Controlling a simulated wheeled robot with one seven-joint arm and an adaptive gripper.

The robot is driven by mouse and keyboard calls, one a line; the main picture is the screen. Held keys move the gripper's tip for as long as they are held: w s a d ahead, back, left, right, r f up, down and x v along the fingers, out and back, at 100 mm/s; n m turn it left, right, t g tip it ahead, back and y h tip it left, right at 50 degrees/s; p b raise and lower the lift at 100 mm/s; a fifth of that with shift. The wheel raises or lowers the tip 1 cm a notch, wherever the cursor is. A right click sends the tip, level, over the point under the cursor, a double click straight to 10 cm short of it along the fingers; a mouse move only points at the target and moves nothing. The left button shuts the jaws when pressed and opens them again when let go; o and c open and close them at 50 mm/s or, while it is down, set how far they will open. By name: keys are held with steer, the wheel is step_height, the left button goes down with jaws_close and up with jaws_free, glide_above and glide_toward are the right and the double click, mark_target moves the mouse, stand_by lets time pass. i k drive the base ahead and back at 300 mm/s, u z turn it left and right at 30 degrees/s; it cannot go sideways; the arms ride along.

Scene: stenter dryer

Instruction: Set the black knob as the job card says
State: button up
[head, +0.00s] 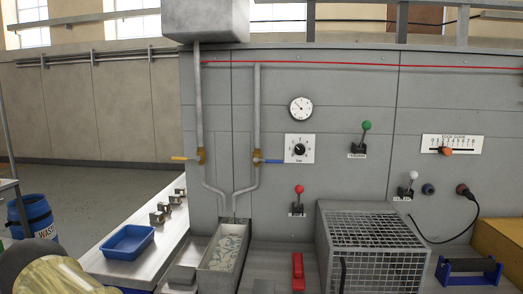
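The black knob (299,149) sits at the middle of a square white dial plate (289,156) on the grey machine panel. The plate has marks around the knob and a small label below it, too small to read. I cannot tell exactly where the knob points. No job card can be made out in the head view. My gripper is not in view.
A round gauge (301,109) is above the knob. Nearby are a blue-handled valve (257,158), red lever (299,191), green lever (366,127), white lever (412,177) and orange-knobbed edge guide slider (447,152). A wire cage (370,250) and trough (223,247) stand below.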

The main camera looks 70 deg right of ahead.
mark_target(300, 148)
steer(key=i, duration=1.1)
steer(key=z, duration=3)
